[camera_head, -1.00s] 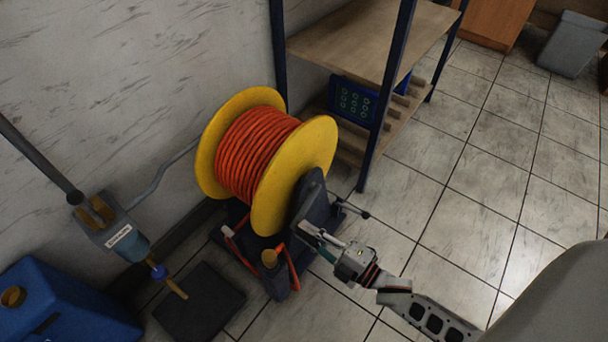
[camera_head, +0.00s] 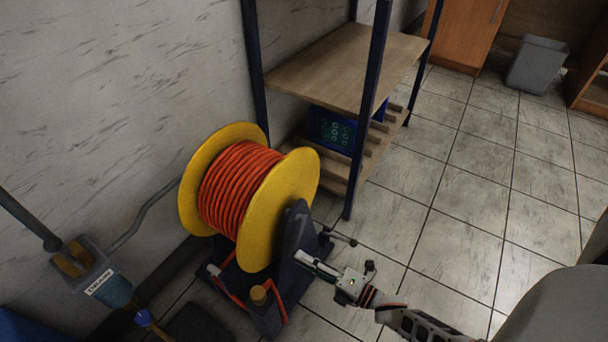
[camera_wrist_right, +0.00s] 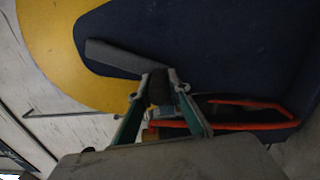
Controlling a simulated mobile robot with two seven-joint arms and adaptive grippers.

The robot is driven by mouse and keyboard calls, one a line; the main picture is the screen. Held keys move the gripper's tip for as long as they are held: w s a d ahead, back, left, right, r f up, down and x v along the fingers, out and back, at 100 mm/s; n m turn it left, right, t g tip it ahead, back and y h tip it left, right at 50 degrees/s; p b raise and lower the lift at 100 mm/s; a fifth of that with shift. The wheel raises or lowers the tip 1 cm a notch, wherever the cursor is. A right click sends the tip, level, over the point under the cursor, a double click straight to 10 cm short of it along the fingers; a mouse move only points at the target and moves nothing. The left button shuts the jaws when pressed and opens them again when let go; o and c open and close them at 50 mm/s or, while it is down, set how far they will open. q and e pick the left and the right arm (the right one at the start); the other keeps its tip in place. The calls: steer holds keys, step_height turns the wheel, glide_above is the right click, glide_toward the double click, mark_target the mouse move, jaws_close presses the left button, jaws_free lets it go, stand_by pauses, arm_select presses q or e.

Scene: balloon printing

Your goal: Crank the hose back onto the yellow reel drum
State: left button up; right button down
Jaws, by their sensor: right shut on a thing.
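The yellow reel drum (camera_head: 285,200) stands by the wall on a dark stand (camera_head: 292,235). Orange hose (camera_head: 236,188) is wound in close turns between its two flanges. My right gripper (camera_head: 303,260) is at the near right side of the stand. In the right wrist view its fingers (camera_wrist_right: 160,90) are shut on the crank handle (camera_wrist_right: 163,88), at the end of a grey crank arm (camera_wrist_right: 120,55). The handle is mostly hidden in the head view. My left gripper is not in view.
A shelf rack (camera_head: 340,75) with dark posts stands behind the reel, with a blue crate (camera_head: 332,130) low on it. A labelled device (camera_head: 100,283) is at the lower left. The tiled floor (camera_head: 455,210) to the right is clear. A grey bin (camera_head: 537,65) stands far back.

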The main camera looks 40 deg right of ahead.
steer(key=shift+s+d+f, duration=0.15)
steer(key=shift+d+f, duration=0.1)
steer(key=shift+f, duration=0.05)
steer(key=c, duration=1.9)
jaws_free()
steer(key=shift+r, duration=0.15)
steer(key=v, duration=1.2)
steer(key=shift+r, duration=0.1)
